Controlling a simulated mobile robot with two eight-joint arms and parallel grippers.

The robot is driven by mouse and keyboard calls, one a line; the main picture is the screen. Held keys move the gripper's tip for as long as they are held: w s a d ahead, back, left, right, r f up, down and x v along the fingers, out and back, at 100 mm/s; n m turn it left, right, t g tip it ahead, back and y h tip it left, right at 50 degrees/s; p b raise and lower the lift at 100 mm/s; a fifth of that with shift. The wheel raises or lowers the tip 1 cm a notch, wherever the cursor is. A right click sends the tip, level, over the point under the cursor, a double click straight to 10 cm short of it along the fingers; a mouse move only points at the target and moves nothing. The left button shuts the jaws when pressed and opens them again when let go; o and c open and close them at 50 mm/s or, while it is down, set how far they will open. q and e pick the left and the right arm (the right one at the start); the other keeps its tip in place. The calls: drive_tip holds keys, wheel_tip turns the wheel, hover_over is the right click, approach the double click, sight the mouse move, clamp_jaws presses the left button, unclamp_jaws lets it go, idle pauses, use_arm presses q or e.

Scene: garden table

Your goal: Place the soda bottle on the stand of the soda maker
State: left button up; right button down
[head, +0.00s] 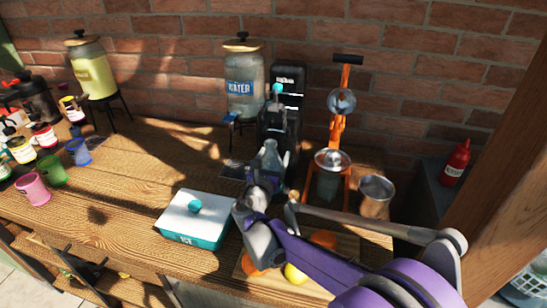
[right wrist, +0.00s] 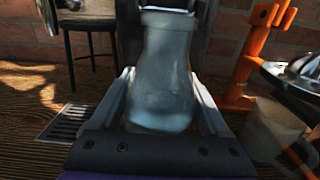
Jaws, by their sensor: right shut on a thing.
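The soda bottle (head: 271,154) is clear and pale. My right gripper (head: 267,172) is shut on it and holds it upright in front of the black soda maker (head: 289,82), which has a cyan knob on top. In the right wrist view the bottle (right wrist: 162,50) stands between the two fingers of the gripper (right wrist: 162,82), with its neck at the top. The soda maker's stand is hidden behind the bottle and my arm, so I cannot tell whether the bottle touches it. My left gripper is not in view.
A water dispenser (head: 244,68) stands left of the soda maker, with a drip grate (head: 233,171) before it. An orange juicer press (head: 337,130) and a metal cup (head: 376,193) are on the right. A white and teal ice box (head: 197,222) sits in front. The table's left middle is clear.

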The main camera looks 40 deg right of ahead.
drive_tip(key=shift+f, duration=0.2)
unclamp_jaws()
drive_tip(key=shift+r, duration=0.25)
drive_tip(key=v, duration=1.2)
drive_tip(key=shift+a, duration=0.1)
